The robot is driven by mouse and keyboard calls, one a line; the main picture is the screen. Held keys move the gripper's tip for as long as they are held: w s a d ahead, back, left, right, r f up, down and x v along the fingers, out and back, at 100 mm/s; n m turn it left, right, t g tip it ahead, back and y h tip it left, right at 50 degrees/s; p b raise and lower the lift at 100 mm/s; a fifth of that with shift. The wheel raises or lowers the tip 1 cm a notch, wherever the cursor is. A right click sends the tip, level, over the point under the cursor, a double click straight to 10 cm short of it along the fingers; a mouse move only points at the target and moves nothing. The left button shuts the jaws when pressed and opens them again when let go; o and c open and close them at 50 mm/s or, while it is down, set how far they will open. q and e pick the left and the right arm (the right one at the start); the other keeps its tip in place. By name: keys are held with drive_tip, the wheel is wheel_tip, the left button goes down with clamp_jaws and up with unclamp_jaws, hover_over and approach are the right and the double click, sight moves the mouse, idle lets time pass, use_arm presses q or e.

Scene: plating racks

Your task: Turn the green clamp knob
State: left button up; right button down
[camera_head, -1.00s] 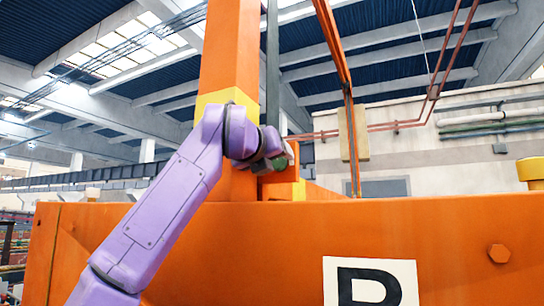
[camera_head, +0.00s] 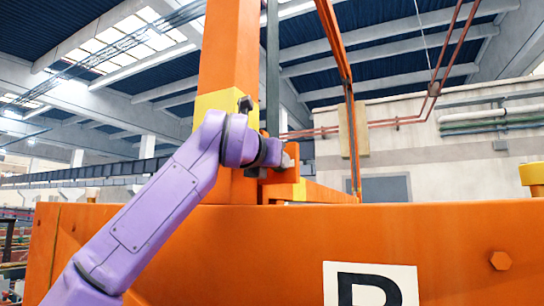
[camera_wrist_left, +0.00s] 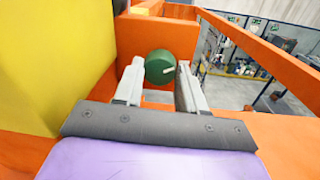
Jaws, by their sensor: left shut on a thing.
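The green clamp knob (camera_wrist_left: 158,68) is round, with a short white line on its face that lies nearly level, tilted slightly. It shows in the left wrist view, in front of an orange block. My left gripper (camera_wrist_left: 160,72) is shut on it, with one grey finger on each side. In the head view my left gripper (camera_head: 289,155) is at the orange block beside the post, and the knob is hidden behind my wrist. My right gripper is in neither view.
A tall orange post (camera_head: 232,55) with a yellow band (camera_head: 217,106) rises beside my wrist. A small dark part (camera_head: 245,104) sticks out above the wrist. A wide orange beam (camera_head: 300,235) with a white letter plate crosses in front. An orange rail (camera_wrist_left: 265,58) runs right of the knob.

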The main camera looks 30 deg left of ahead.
use_arm(q)
drive_tip(key=m+p, duration=0.2)
drive_tip(key=m, duration=0.3)
drive_tip(key=shift+m, duration=0.3)
idle(0.4)
drive_tip(key=o, duration=0.8)
drive_tip(key=shift+o, duration=1.4)
drive_tip(key=shift+w, duration=0.15)
